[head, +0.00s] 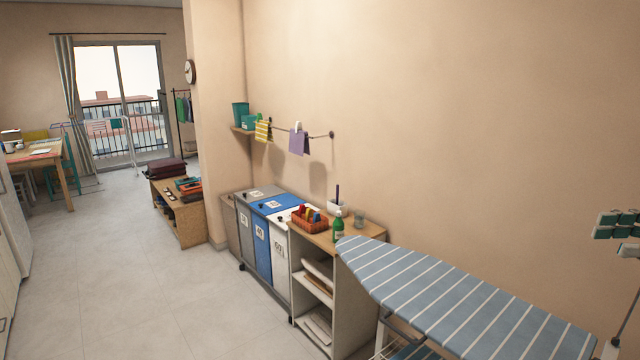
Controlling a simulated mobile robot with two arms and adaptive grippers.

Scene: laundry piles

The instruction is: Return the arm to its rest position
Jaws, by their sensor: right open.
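My right gripper (616,226) shows at the right edge of the head view, cut off by the frame. Its dark green and pale parts stand in front of the bare wall, above the far right end of the ironing board (440,295). It is open, and I see nothing held in it. Most of the right arm is outside the view. My left gripper and arm are not in view.
The blue striped ironing board fills the lower right. Left of it stand a wooden shelf unit (339,290) with a green bottle (338,229) and red basket (310,222), then several laundry bins (262,245). The floor (150,270) at left is clear.

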